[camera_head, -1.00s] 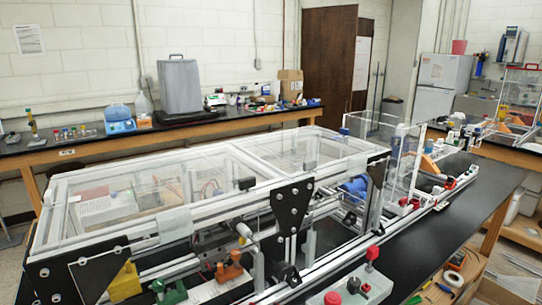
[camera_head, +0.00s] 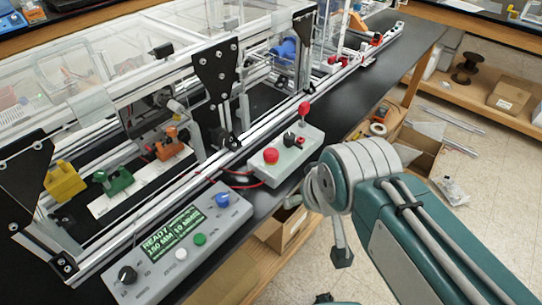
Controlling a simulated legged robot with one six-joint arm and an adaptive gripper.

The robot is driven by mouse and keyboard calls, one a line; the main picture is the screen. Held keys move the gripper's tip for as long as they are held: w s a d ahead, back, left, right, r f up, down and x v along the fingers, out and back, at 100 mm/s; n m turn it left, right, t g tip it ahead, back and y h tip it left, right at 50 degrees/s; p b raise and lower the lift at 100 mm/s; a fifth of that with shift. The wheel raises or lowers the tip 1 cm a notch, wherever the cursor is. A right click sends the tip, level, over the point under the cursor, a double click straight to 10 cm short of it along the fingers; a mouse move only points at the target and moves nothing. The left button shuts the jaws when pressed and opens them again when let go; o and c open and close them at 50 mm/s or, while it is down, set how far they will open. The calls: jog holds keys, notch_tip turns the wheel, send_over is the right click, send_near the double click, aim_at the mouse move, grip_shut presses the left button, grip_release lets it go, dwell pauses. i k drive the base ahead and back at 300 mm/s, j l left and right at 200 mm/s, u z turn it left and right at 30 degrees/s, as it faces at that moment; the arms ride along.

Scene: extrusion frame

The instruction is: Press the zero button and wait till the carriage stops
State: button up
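A grey control box (camera_head: 235,222) stands at the front edge of the black bench. Its lit green display (camera_head: 172,232) appears to read READY, 150 MM, 10 MM/S. It has a white button (camera_head: 181,254) with small lettering beside it that looks like ZERO, a green button (camera_head: 200,239), a blue knob (camera_head: 222,199) and a black knob (camera_head: 127,274). Which part of the extrusion frame (camera_head: 118,211) is the carriage I cannot tell. My arm enters from the lower right. A slim grey part with a dark end (camera_head: 342,258), possibly of my gripper, hangs right of the box, apart from it.
A second grey box (camera_head: 293,160) with a red mushroom button (camera_head: 271,155) stands right of the control box. Yellow (camera_head: 64,181), green (camera_head: 114,181) and orange (camera_head: 170,145) blocks sit inside the frame.

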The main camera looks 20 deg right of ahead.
aim_at(181, 254)
jog(key=j+u, duration=0.2)
jog(key=u, duration=0.95)
